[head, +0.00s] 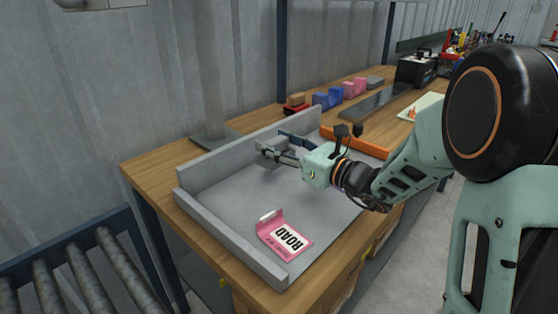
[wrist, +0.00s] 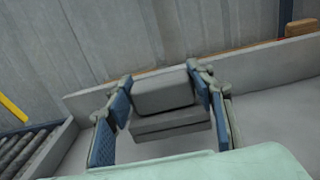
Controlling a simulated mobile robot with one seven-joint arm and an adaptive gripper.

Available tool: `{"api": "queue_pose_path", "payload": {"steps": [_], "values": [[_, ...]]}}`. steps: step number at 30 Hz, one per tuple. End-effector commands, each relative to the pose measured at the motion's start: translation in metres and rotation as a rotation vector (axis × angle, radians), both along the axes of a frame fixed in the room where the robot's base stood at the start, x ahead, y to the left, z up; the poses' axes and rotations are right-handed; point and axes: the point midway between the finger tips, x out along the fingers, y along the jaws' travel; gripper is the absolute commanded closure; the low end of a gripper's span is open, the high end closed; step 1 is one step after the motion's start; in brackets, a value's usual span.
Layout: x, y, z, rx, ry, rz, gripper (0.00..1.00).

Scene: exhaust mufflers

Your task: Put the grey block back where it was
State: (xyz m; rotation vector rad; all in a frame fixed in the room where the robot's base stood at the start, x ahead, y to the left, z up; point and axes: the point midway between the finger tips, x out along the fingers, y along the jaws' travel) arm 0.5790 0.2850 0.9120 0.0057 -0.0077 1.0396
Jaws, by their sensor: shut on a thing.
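A grey block (wrist: 163,92) is between the fingertips of my gripper (wrist: 163,88) in the wrist view. The blue-padded fingers are shut on it from either side. A second grey face shows just below it; I cannot tell whether it is part of the block or a separate thing. In the head view my gripper (head: 277,151) is over the grey walled tray (head: 222,258), near its back wall. The block is hard to tell from the grey fingers and tray there.
Orange-brown, blue (head: 327,98) and pink (head: 354,87) blocks and another grey piece (head: 375,82) line the bench behind. An orange bar (head: 355,142) borders the tray's right end. A post (head: 208,70) rises behind the tray.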

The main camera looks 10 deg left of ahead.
Motion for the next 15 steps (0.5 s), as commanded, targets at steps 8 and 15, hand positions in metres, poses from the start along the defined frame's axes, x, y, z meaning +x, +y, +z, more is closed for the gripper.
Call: {"api": "queue_pose_path", "payload": {"steps": [8,15], "values": [[0.013,0.002,-0.017,0.001,-0.001,0.001,0.77],[0.016,0.003,-0.05,0.0,0.001,0.002,0.77]]}}
